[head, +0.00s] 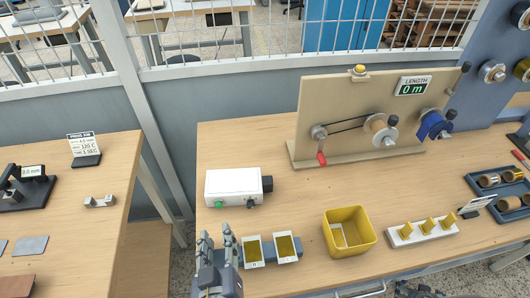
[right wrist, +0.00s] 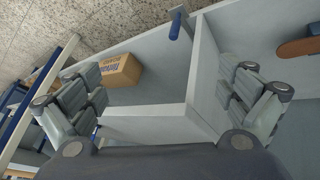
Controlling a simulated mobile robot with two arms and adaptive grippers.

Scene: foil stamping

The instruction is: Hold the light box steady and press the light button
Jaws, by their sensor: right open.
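The light box (head: 232,187) is a white box on the wooden bench in the head view. Its front face has a small green button (head: 218,204) at the left and a dark knob (head: 251,203) at the right; a dark round part sticks out of its right side. My left gripper (head: 217,238) is just in front of the box, nearer the camera, with its two fingers apart and nothing seen between them. Whether it touches the box is not clear. My right gripper (right wrist: 165,95) is open and empty in the right wrist view, away from the light box.
Two gold-foil cards (head: 270,249) lie right of my left gripper. A yellow bin (head: 348,232), a white holder (head: 421,231) and a winding stand (head: 350,110) are further right. In the right wrist view, grey panels (right wrist: 150,120) and a cardboard box (right wrist: 120,70) show beyond the fingers.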

